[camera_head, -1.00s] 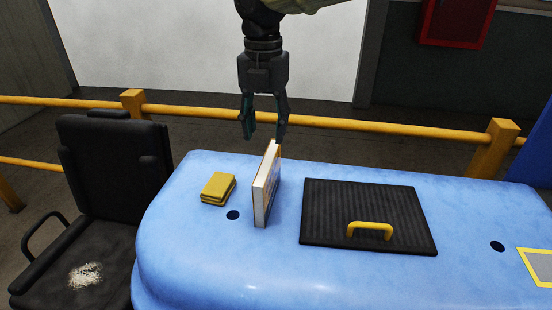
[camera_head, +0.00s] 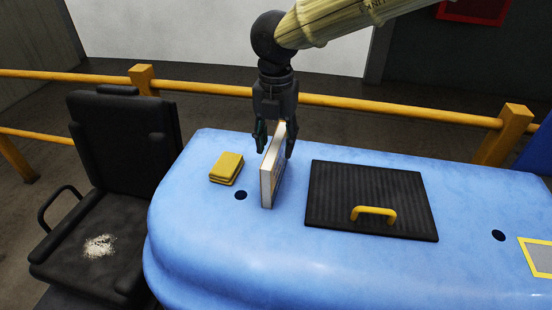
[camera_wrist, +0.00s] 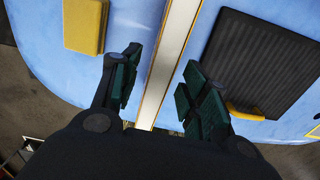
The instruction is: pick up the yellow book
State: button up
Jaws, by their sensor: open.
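The book (camera_head: 271,176) stands upright on the blue surface, a thin pale block with yellow-orange edges. Its long pale edge (camera_wrist: 169,55) shows in the wrist view, running between my fingers. My gripper (camera_head: 275,147) points down over the far end of the book. Its fingers are open, one on each side of the book, with a gap visible on the left in the wrist view (camera_wrist: 160,88). Whether the right finger touches it I cannot tell. The far upper part of the book is partly hidden by the fingers.
A small yellow stack (camera_head: 227,167) lies left of the book, apart from it. A black ribbed panel (camera_head: 330,200) with a yellow handle (camera_head: 374,212) lies to the right. A yellow rail (camera_head: 400,114) runs behind the blue surface (camera_head: 300,265). A black chair (camera_head: 115,140) stands at left.

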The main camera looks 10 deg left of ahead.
jog(key=shift+f, duration=0.9)
grip_shut()
